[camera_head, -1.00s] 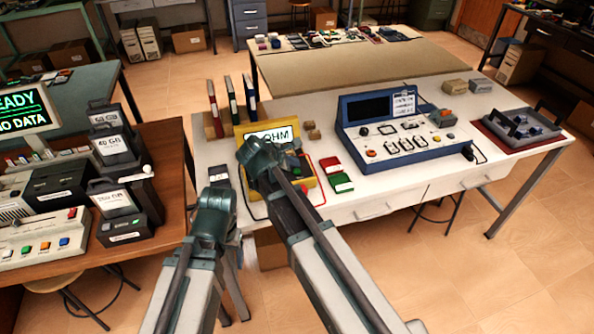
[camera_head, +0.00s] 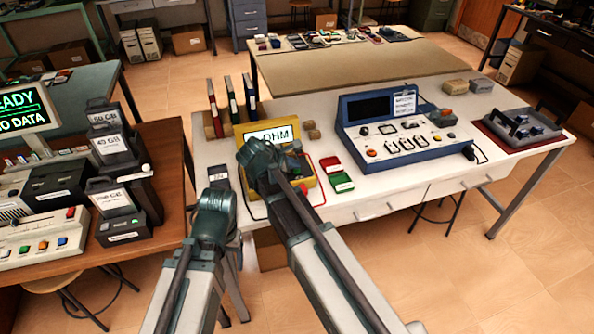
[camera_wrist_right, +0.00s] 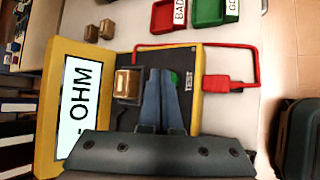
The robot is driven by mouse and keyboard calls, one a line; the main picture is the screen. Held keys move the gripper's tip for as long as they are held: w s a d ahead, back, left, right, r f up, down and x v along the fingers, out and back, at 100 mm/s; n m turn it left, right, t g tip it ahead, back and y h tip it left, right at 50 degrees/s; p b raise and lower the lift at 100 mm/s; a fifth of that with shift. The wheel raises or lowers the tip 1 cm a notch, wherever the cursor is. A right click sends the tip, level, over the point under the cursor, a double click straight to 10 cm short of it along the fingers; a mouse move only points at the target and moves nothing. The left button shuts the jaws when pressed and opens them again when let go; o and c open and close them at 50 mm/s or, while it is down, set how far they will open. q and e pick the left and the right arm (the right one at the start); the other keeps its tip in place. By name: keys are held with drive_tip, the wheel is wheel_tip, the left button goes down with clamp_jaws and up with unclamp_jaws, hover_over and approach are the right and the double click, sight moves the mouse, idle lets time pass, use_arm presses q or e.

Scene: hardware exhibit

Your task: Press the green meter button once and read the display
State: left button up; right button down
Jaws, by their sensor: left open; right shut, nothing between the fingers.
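The yellow meter (camera_head: 308,180) stands at the left end of the white table, and its display (camera_head: 274,134) reads "- OHM". The display (camera_wrist_right: 78,100) shows the same in the right wrist view. The green button (camera_wrist_right: 175,78) is beside the "TEST" label on the meter's dark panel, partly covered by my right fingers. My right gripper (camera_wrist_right: 160,72) is shut and empty over that panel, its tips by the button; I cannot tell whether they touch it. My left gripper (camera_head: 213,205) is open at the table's left front edge, its fingers hard to make out.
A red tray (camera_wrist_right: 175,17) and a green tray (camera_wrist_right: 213,12) lie beside the meter. A red lead (camera_wrist_right: 243,48) loops along its side. Binders (camera_head: 232,97) stand behind it. A blue console (camera_head: 400,128) stands to the right.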

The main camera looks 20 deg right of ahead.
sight(294, 174)
drive_tip(key=shift+f+b, duration=0.5)
idle(0.4)
drive_tip(key=shift+r, duration=0.2)
drive_tip(key=shift+r+p, duration=0.7)
drive_tip(key=shift+p, duration=0.2)
wheel_tip(294, 174, up, 5)
drive_tip(key=p, duration=0.5)
idle(0.7)
